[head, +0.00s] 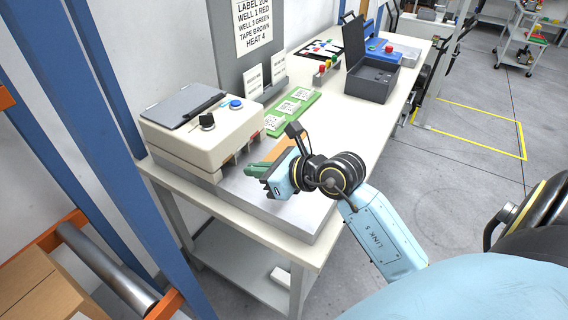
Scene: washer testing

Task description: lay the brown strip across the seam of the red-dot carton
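My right gripper (258,170) reaches in from the right over the metal plate at the front of the bench, beside the cream machine. Its green fingertips point left; from this angle I cannot tell whether they are open or shut, or hold anything. A flat orange-brown piece (291,146) lies partly hidden behind the gripper; I cannot tell if it is the brown strip. My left gripper is out of view.
The cream machine (200,138) with knob and blue button stands at the bench's left. Behind are a green board with labels (290,110), an open dark grey box (372,80) and a sign (253,22) naming brown tape. A roller (105,270) and blue posts stand left.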

